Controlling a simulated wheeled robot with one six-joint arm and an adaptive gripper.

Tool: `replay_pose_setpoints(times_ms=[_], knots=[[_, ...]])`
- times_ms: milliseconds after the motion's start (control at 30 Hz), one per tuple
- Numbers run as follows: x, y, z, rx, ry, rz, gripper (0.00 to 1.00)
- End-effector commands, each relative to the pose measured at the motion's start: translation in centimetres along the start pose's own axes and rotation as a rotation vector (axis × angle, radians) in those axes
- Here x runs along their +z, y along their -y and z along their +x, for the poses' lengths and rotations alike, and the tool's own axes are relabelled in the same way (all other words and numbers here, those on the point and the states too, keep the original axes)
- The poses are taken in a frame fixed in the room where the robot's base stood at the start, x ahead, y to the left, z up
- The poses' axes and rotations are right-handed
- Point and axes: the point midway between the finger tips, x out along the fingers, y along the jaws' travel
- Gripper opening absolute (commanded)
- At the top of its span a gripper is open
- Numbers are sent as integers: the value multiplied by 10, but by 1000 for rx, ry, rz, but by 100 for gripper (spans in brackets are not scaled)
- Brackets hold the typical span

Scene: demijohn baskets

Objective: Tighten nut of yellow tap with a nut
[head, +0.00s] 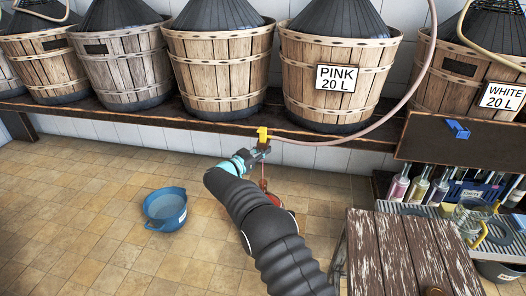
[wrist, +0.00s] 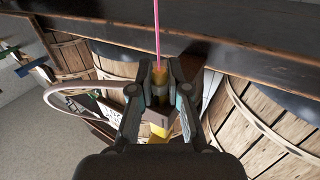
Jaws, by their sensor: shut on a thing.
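The yellow tap (head: 262,132) hangs at the front edge of the wooden shelf, at the end of a pale hose. My gripper (head: 256,149) is at the tap, just below its yellow top. In the wrist view my gripper (wrist: 160,85) is shut around a brass-coloured nut (wrist: 160,72) of the tap, with part of the yellow tap body (wrist: 160,130) showing between the fingers. A thin pink stream (wrist: 157,30) runs from the tap's end. The fingers hide much of the nut.
Wicker-like wooden demijohn baskets (head: 222,70) line the shelf (head: 190,118). A blue tub (head: 165,208) stands on the floor. A reddish vessel is partly hidden behind my arm. A worn wooden stool (head: 400,250) and bottles (head: 418,187) are at right.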

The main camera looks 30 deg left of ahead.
Motion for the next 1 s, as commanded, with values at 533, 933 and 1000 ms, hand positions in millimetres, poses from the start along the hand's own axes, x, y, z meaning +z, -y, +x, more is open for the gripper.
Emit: replay_pose_setpoints(times_ms=[533,933,1000], knots=[[-1,0,0,0,-1,1,42],[-1,1,-21,-2,0,0,42],[-1,1,-34,-3,0,-1,42]])
